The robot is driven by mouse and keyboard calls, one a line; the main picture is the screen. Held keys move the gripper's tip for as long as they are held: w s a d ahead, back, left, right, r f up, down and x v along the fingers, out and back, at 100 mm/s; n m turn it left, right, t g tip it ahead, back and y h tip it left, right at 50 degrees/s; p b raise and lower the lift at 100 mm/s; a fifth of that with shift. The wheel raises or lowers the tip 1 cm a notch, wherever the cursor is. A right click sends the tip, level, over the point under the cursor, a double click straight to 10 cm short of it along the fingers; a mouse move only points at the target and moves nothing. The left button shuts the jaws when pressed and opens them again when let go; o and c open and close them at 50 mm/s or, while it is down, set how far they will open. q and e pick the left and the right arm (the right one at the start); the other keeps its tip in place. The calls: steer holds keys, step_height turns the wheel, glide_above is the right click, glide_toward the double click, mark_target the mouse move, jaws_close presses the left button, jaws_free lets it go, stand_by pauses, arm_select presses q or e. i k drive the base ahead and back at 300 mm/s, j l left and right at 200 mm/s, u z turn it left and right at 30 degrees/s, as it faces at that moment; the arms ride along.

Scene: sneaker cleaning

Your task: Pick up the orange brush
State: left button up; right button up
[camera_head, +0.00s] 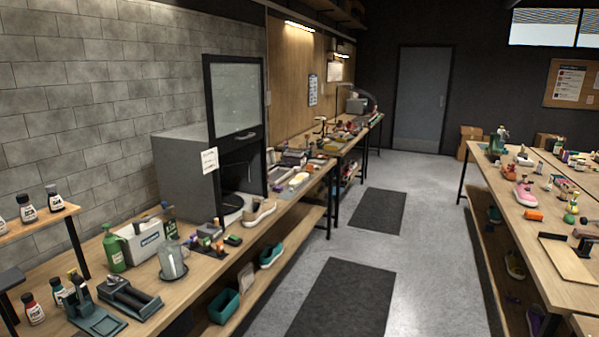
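A small orange object (533,215) lies on the right workbench (545,240), near its aisle-side edge. It may be the orange brush, but it is too small to tell whether it has bristles. A pink sneaker (524,194) stands just behind it on the same bench. Neither of my grippers shows in the head view.
A long left bench (190,290) carries bottles, a glass jug (173,259), and a grey cabinet (185,175) with its glass door raised. The aisle floor (430,240) between the benches is clear, with two flat dark mats (345,300). A grey door (418,100) is at the back.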

mark_target(309, 167)
steer(key=i+l+z, duration=0.35)
steer(key=i, duration=0.55)
steer(key=i+z, duration=0.35)
steer(key=i, duration=0.55)
steer(key=i+l+u, duration=0.15)
steer(key=i, duration=1.45)
steer(key=i+u, duration=0.25)
steer(key=i, duration=0.5)
steer(key=i+l+u, duration=0.2)
steer(key=i, duration=0.55)
